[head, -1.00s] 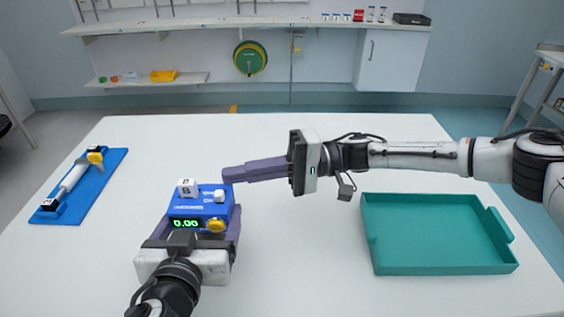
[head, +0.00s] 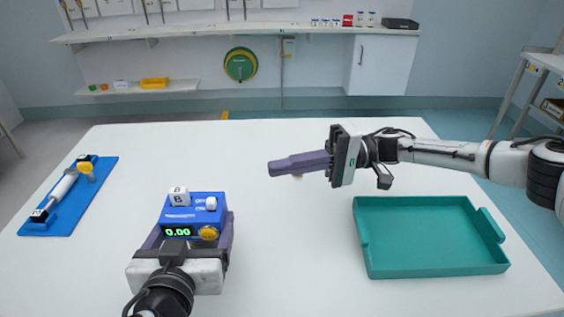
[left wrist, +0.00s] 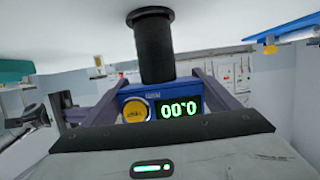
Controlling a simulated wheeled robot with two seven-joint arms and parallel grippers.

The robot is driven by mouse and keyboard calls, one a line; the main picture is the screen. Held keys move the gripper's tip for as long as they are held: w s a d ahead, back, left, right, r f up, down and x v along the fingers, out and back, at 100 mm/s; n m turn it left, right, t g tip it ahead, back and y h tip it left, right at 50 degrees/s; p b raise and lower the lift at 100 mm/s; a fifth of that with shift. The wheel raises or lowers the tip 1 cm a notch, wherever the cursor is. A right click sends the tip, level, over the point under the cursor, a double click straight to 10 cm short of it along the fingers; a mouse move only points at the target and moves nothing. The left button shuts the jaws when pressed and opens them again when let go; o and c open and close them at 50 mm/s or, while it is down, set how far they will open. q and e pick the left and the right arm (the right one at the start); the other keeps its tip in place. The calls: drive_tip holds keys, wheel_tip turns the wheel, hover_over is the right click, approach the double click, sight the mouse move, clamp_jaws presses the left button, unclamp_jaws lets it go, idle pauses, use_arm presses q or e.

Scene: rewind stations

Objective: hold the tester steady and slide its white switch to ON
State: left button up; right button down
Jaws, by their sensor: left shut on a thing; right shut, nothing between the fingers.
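My left gripper (head: 194,222) is shut on the tester, a purple finger along each side. I cannot tell whether the tester touches the table. My right gripper (head: 272,168) is shut and empty, to the right of the tester and apart from it.
A teal tray (head: 432,270) lies on the white table at the right. A blue board (head: 62,222) with a white and yellow tool lies at the left. A small pale thing (head: 297,177) shows below my right gripper. The table's middle is clear.

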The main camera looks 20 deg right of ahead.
use_arm(q)
drive_tip(key=o, duration=1.3)
